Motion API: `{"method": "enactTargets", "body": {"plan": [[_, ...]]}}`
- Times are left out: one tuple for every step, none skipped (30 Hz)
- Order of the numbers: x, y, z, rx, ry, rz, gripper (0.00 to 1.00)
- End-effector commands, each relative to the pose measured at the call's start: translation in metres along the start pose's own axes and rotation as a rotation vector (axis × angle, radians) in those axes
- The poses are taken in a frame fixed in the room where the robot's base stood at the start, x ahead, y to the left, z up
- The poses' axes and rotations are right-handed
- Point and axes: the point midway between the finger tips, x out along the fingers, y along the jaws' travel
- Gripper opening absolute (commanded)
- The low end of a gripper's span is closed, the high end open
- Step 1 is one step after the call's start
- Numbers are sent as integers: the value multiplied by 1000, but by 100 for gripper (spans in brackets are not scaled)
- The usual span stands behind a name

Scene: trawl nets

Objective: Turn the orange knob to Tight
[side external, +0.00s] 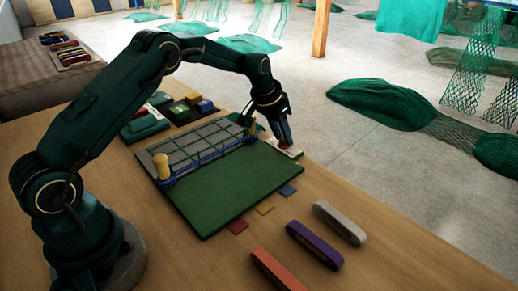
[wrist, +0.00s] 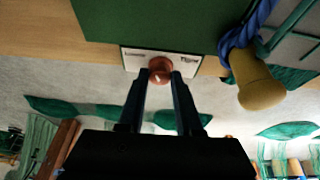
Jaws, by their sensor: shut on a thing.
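The orange knob (wrist: 160,70) sits on a small white plate (wrist: 131,58) with a word on each side of it. The right-hand word looks like "Tight"; the left one is too blurred to read surely. A pale mark on the knob shows near its lower left, but its exact aim is unclear. My gripper (wrist: 160,76) has one finger on each side of the knob and is shut on it. In the side external view my gripper (side external: 285,143) points down at the white plate (side external: 290,152) near the table's far edge; the fingers mostly hide the knob there.
A green mat (side external: 240,185) lies beside the plate. A net frame with yellow posts (side external: 162,166) and blue rope stands close by; one yellow post (wrist: 256,82) is right of my fingers. Three netting needles (side external: 315,246) lie at the front right.

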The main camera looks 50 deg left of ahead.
Motion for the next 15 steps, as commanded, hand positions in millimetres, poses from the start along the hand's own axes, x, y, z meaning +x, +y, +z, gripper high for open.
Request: {"method": "enactTargets", "body": {"plan": [[0, -1, -1, 36, 0, 18, 0], [0, -2, -1, 63, 0, 29, 0], [0, -2, -1, 98, -1, 43, 0], [0, -2, -1, 124, -2, 55, 0], [0, -2, -1, 151, -3, 66, 0], [0, -3, -1, 186, -3, 80, 0], [0, -3, -2, 213, -3, 91, 0], [0, -3, -1, 239, -4, 102, 0], [0, -4, -2, 275, -5, 116, 0], [0, -4, -2, 301, -6, 128, 0], [0, -4, -2, 328, -6, 138, 0], [0, -4, -2, 363, -7, 153, 0], [0, -5, -2, 390, -8, 164, 0], [0, -5, -3, 417, -8, 174, 0], [1, -5, -2, 448, -9, 186, 0]]}}
